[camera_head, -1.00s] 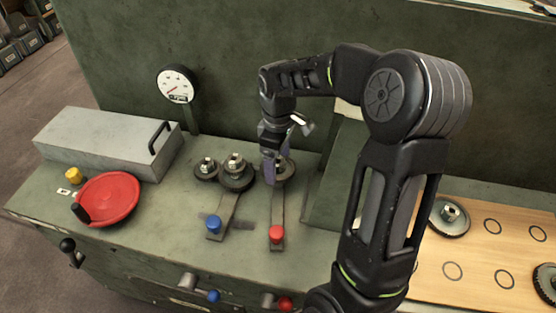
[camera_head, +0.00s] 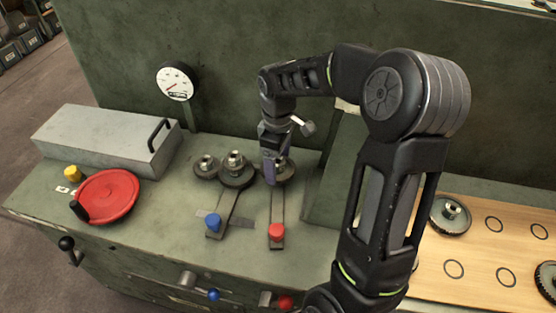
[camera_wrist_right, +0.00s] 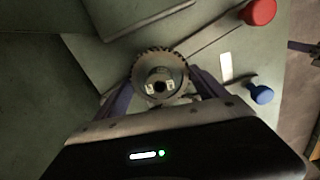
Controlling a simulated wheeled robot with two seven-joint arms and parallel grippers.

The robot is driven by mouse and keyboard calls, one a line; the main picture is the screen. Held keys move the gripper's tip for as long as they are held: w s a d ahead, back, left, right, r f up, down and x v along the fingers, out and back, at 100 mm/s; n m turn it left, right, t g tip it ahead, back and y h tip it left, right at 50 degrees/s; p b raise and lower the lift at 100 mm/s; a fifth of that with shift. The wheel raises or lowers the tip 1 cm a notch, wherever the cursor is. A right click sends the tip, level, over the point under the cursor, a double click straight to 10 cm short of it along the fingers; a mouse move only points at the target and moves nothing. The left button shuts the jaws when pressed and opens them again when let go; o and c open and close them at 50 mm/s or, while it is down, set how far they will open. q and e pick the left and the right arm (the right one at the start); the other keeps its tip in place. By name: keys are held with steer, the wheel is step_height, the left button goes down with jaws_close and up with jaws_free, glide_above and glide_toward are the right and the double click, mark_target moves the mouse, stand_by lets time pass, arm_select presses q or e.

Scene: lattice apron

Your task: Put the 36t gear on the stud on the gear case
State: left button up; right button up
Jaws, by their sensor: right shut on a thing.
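My right gripper (camera_head: 272,178) reaches down over the gear case (camera_head: 180,223) at the back of its top. Its purple fingers are shut on a toothed gear with a pale hub, which I take as the 36t gear (camera_wrist_right: 147,63); its edge shows beside the fingers in the head view (camera_head: 288,172). The gear lies flat near the upper end of the red-knobbed lever (camera_head: 277,212). The stud is hidden under the gear and fingers; I cannot tell whether the gear is around it. My left gripper is not in view.
A middle gear (camera_head: 236,177) and a smaller gear (camera_head: 206,168) stand close left of the gripper. A blue-knobbed lever (camera_head: 225,210) lies in front. A red handwheel (camera_head: 108,197) and grey box (camera_head: 105,140) are left. A wooden board (camera_head: 475,275) with gears is right.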

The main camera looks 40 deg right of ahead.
steer(key=o, duration=2)
steer(key=shift+f, duration=0.1)
steer(key=shift+r+p, duration=0.65)
steer(key=shift+r, duration=0.15)
step_height(320, 180, up, 7)
steer(key=p, duration=0.5)
